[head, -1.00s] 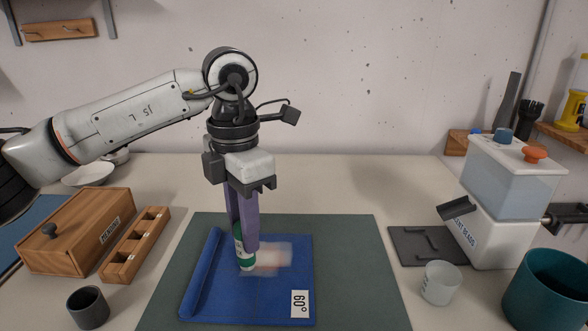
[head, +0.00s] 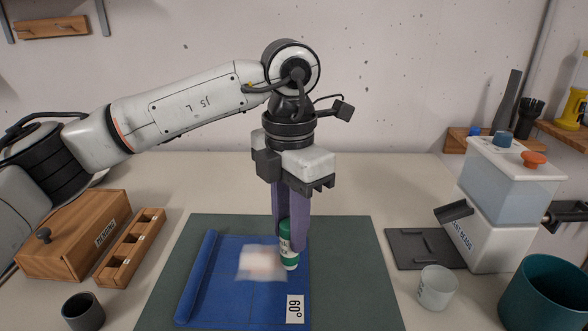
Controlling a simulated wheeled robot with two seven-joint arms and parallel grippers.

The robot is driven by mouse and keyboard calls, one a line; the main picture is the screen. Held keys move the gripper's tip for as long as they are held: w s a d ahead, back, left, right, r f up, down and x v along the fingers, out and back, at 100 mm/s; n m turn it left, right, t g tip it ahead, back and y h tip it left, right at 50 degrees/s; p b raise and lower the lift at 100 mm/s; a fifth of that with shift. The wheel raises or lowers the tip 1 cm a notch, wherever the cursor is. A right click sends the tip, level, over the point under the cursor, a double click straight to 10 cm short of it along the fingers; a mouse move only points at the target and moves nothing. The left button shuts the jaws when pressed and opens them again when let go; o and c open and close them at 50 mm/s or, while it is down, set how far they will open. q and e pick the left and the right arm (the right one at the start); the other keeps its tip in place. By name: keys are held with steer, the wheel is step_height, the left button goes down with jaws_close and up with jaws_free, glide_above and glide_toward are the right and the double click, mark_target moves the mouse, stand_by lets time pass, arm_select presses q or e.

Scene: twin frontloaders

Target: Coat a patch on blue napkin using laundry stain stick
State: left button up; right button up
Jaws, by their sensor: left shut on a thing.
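The blue napkin (head: 235,300) lies on a dark green mat (head: 350,290), its left edge rolled up and a white "60°" tag at its lower right. A whitish patch with a pinkish middle (head: 262,264) shows on the napkin. My left gripper (head: 291,245) is shut on the stain stick (head: 288,257), a green and white tube held upright. The stick's lower end is at the right edge of the patch; I cannot tell whether it touches the cloth. The purple fingers hide the stick's upper part. My right gripper is not in view.
At left are a wooden "MENDING" box (head: 70,240), a slotted wooden tray (head: 130,248) and a dark cup (head: 83,311). At right stand a bead dispenser (head: 500,210), a white cup (head: 437,287) and a teal bin (head: 545,295). The mat's right part is clear.

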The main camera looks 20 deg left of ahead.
arm_select(q)
step_height(320, 180, up, 2)
steer(key=shift+s+r+p, duration=0.1)
steer(key=shift+r+p, duration=0.1)
steer(key=shift+p, duration=0.35)
step_height(320, 180, up, 2)
steer(key=shift+r+p, duration=0.1)
steer(key=shift+p, duration=0.7)
steer(key=shift+r+p, duration=0.5)
steer(key=shift+r, duration=0.55)
